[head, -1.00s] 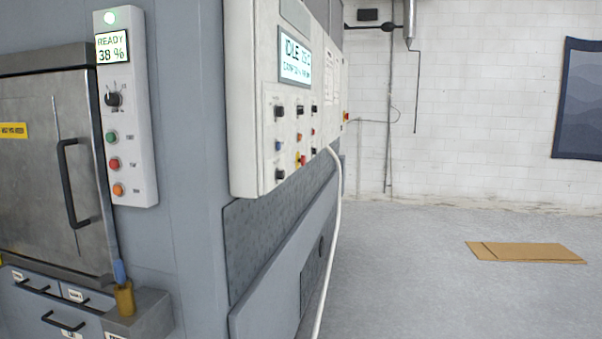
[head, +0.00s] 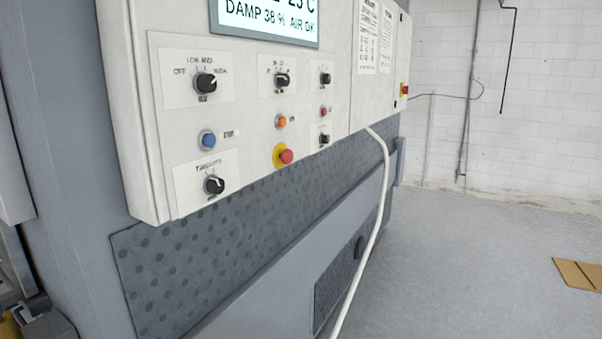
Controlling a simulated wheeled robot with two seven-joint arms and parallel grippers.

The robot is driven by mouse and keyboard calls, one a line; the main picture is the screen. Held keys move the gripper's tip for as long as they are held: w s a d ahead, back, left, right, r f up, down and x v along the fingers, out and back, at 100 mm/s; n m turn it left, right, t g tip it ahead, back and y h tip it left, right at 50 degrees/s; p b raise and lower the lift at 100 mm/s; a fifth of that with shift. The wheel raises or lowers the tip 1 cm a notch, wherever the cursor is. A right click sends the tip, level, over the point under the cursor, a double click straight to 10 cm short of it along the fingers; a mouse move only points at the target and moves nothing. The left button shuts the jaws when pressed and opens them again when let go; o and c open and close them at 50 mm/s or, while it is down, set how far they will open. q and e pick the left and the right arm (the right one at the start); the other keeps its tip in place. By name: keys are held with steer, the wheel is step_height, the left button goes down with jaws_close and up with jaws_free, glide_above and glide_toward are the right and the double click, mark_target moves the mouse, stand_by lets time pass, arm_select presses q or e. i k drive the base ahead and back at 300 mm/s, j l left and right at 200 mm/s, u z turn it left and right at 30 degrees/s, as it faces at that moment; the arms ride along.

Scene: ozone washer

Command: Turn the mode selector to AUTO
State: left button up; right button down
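A white control panel (head: 243,125) on the washer carries several black rotary knobs. The upper left knob (head: 205,83) has a scale reading OFF, LOW, MED, HIGH. The lower left knob (head: 213,185) has a label too small to read surely. An upper middle knob (head: 282,79) and two right knobs, upper (head: 326,79) and lower (head: 323,139), have labels too small to read. I cannot tell which knob is the mode selector, and no AUTO mark is legible. Neither gripper is in view.
Between the knobs are a blue button (head: 208,139), an orange button (head: 282,121) and a red mushroom button on a yellow base (head: 285,156). A display (head: 268,18) sits above. A white hose (head: 372,220) hangs down to the right. Open floor (head: 480,260) lies right.

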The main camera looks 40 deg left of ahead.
mark_target(213, 184)
steer(key=i+u, duration=0.3)
steer(key=i, duration=0.15)
steer(key=i+l+u, duration=0.25)
steer(key=i, duration=0.15)
